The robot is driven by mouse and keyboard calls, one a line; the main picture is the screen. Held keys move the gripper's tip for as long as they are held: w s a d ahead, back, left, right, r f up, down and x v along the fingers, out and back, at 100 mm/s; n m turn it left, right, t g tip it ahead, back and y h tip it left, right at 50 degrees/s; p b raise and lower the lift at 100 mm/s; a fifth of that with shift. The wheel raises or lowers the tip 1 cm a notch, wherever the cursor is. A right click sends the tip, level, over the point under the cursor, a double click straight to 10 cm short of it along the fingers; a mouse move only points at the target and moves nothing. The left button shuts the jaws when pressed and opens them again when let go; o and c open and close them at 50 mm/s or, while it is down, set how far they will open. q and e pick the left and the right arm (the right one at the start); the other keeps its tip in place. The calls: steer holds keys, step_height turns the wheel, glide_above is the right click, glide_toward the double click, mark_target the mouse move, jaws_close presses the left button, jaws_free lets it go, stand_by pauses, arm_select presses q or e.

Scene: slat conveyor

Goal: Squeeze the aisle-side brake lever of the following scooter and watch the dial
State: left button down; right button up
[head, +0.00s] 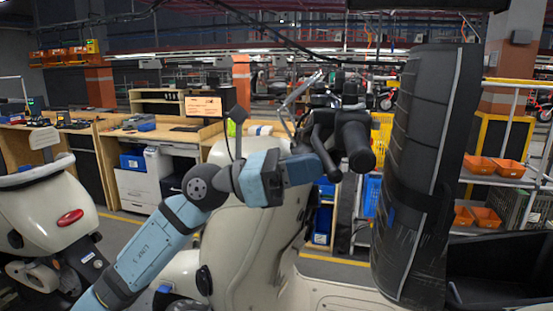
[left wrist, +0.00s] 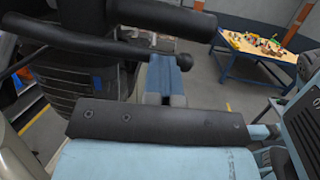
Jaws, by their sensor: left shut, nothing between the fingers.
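The cream scooter (head: 250,200) stands in front of me, with black handlebar grips (head: 355,140) at its top. In the left wrist view a black grip (left wrist: 165,18) crosses the top. Below it a thin black lever (left wrist: 75,38) runs rightward, and a ball end (left wrist: 184,62) shows beside my fingers. My left gripper (head: 308,168) is shut and empty, just left of and below the grips. Its blue fingers also show in the left wrist view (left wrist: 164,78), close to the lever; contact cannot be told. I cannot make out a dial. My right gripper is out of view.
A tall black padded cover (head: 415,170) stands close on the right. Another cream scooter (head: 50,215) with a red tail light is at left. Behind are wooden benches (head: 150,140), an orange-lit screen (head: 203,107) and orange bins (head: 495,167). A blue table (left wrist: 262,50) stands beyond open floor.

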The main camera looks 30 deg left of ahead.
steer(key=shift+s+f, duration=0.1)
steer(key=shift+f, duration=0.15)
arm_select(q)
steer(key=shift+r, duration=0.1)
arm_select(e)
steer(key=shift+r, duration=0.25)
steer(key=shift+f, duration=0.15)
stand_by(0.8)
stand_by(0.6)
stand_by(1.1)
